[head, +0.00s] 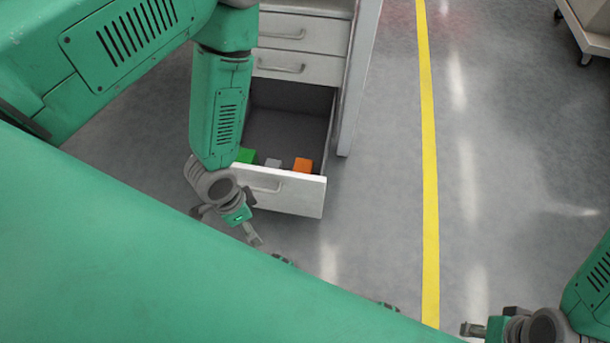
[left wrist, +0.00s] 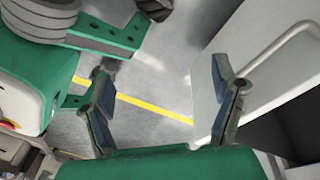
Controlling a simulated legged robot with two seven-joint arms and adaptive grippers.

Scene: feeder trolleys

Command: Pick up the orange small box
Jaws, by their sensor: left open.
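The orange small box (head: 303,164) lies in the open bottom drawer (head: 270,186), close behind its front panel, at the right. Its lower part is hidden by the panel. My left gripper (head: 252,238) is outside the drawer, low in front of its left part, apart from the box. In the left wrist view my left gripper (left wrist: 160,100) is open with nothing between its fingers. The drawer front (left wrist: 255,90) and its handle show to its right there. My right gripper (head: 482,328) is at the bottom right, far from the drawer; its fingers are partly visible.
A green box (head: 245,155) and a grey box (head: 273,162) lie left of the orange one in the drawer. Shut drawers (head: 300,67) are above. The cabinet's side panel (head: 358,80) stands at the right. The floor with a yellow line (head: 430,170) is clear.

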